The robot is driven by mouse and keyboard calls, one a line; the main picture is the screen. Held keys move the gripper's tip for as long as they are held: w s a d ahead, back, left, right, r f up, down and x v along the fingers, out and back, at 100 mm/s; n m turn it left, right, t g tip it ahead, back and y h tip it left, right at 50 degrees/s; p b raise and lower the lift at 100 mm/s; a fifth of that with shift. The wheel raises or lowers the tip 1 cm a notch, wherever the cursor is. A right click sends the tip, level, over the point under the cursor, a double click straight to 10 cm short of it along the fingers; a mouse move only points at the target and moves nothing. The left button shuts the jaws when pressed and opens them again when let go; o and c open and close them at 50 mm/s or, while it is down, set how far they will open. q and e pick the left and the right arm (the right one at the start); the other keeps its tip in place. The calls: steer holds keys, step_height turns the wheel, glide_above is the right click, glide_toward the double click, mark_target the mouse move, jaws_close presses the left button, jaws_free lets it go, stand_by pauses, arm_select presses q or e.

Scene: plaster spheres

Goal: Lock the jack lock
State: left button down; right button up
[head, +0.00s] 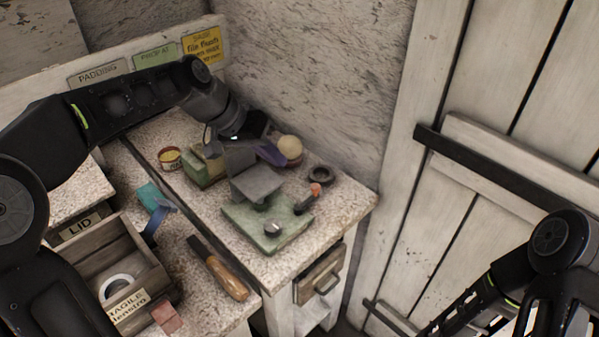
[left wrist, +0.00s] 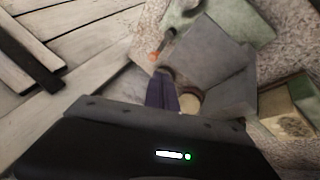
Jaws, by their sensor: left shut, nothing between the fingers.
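The jack lock has a green base plate (head: 240,217) on the speckled worktop, with a tilted grey block (head: 256,183) above it. A short lever with an orange tip (head: 315,189) stands at its right side, and a round metal knob (head: 272,228) is at its front. In the left wrist view the grey block (left wrist: 205,48) and orange tip (left wrist: 154,56) lie beyond my fingers. My left gripper (head: 276,156) is shut and empty, just behind the grey block, its purple fingers also in the left wrist view (left wrist: 161,92). Contact cannot be told. My right gripper is out of view.
A green box (head: 204,170) and a tin (head: 170,157) stand left. A wood-handled tool (head: 228,278) and wooden crate (head: 140,252) are nearer.

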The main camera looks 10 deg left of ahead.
arm_select(q)
steer(key=p+x, duration=0.1)
steer(key=x, duration=0.9)
